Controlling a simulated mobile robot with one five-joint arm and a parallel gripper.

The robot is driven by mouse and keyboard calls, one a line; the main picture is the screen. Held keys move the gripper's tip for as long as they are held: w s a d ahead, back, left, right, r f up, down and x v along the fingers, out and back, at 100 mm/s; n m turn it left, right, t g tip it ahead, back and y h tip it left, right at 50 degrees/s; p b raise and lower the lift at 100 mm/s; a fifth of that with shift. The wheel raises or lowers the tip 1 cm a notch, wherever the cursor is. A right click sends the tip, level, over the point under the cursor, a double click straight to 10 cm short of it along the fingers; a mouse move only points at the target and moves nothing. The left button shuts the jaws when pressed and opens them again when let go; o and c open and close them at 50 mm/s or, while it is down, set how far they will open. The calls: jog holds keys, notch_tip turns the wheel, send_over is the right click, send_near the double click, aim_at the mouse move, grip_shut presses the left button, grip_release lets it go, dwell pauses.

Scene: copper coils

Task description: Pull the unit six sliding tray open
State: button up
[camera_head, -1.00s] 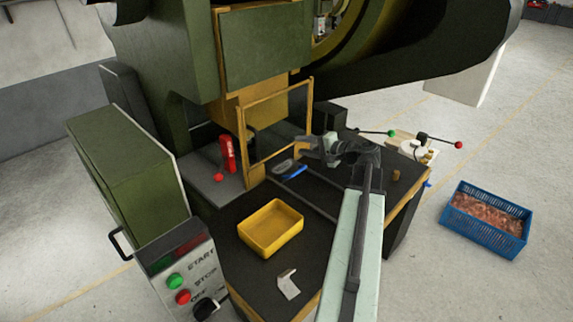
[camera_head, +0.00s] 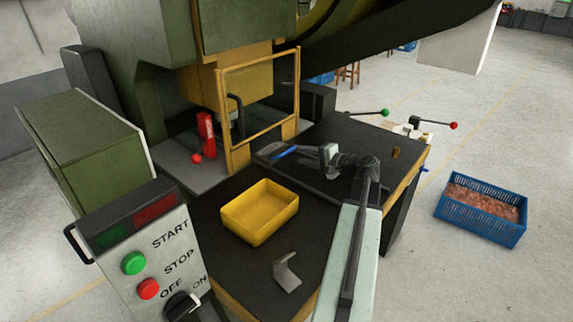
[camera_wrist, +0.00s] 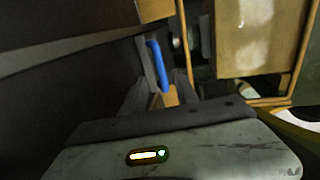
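The sliding tray (camera_head: 268,149) is a small grey plate at the foot of the yellow-framed guard on the press. Its blue handle (camera_head: 285,154) points toward my gripper (camera_head: 320,156). I see no finger touching the handle. Whether this tray is unit six cannot be read.
A yellow bin (camera_head: 260,212) and a bent metal piece (camera_head: 286,272) lie on the black table (camera_head: 225,262). The guard frame (camera_head: 228,118) stands close beside the tray. A control box (camera_head: 150,255) is at the left. A blue crate (camera_head: 482,214) of copper-coloured pieces sits on the floor.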

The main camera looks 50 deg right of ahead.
aim_at(288, 150)
jog(key=shift+w, duration=0.2)
jog(key=b+x, duration=0.1)
jog(key=x, duration=0.6)
jog(key=shift+w+f, duration=0.1)
jog(key=shift+w, duration=0.1)
grip_shut()
dwell(1.0)
